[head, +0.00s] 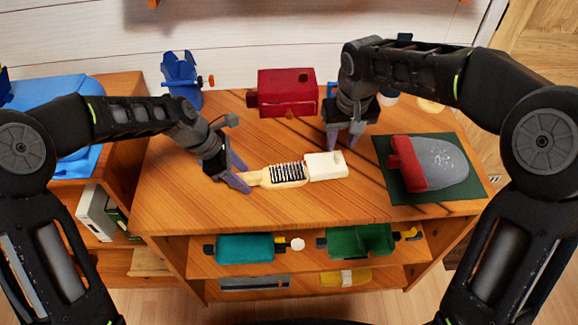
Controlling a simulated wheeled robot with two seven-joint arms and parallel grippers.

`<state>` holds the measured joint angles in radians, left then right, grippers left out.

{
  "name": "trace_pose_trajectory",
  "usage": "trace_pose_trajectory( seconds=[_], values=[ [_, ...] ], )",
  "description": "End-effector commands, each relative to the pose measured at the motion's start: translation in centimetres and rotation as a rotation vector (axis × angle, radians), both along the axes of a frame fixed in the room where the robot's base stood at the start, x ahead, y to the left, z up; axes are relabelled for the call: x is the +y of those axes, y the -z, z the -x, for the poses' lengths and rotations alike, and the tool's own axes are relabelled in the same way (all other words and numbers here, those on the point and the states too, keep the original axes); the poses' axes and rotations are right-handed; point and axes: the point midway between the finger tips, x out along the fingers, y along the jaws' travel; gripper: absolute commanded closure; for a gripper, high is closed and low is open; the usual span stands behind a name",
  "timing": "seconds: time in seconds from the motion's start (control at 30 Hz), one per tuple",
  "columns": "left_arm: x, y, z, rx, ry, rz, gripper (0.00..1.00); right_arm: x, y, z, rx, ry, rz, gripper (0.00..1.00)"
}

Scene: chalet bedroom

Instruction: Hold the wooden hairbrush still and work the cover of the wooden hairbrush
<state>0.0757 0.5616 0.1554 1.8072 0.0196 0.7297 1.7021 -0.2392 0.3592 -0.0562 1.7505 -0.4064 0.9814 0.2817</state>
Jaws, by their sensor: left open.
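The wooden hairbrush (285,175) lies on the wooden table top, its handle to the left and dark bristles facing up. Its off-white cover (327,166) is at the right end of the brush head, touching it; the bristles left of it are bare. I cannot tell how far the cover sits over the head. My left gripper (238,182) is open at the handle end, its purple fingers beside the handle. My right gripper (344,141) is behind and above the cover, apart from it, fingers pointing down, and looks open and empty.
A red box (288,92) and a blue object (182,77) stand at the back. A grey and red item (440,165) lies on a dark green mat (477,187) at the right. Shelves below hold a teal item (245,248) and a green item (358,241). The table front is clear.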

Motion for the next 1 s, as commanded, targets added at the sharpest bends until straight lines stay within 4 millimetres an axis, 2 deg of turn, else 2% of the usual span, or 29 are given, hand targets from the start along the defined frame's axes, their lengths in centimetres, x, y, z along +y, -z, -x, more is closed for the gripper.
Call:
trace_pose_trajectory(
  seconds=[0.23,0.37,0.57,0.8,1.0],
  values=[
    [0.1,-0.1,0.0,0.000,0.000,0.000,0.50,0.0,0.0,0.0,0.000,0.000,0.000,0.65],
    [0.5,-0.9,0.0,-0.003,-0.001,-0.001,0.50,0.0,0.0,0.0,0.000,0.000,0.000,0.65],
    [1.8,-3.8,0.0,-0.005,-0.003,-0.002,0.50,0.0,0.0,0.0,0.000,0.000,0.000,0.65],
    [4.0,-8.2,0.3,-0.005,-0.001,0.000,0.50,0.0,0.0,0.0,0.000,0.000,0.000,0.65],
    [5.0,-10.4,0.4,-0.002,0.000,0.000,0.50,0.0,0.0,0.0,0.000,0.000,0.000,0.65]
  ],
)
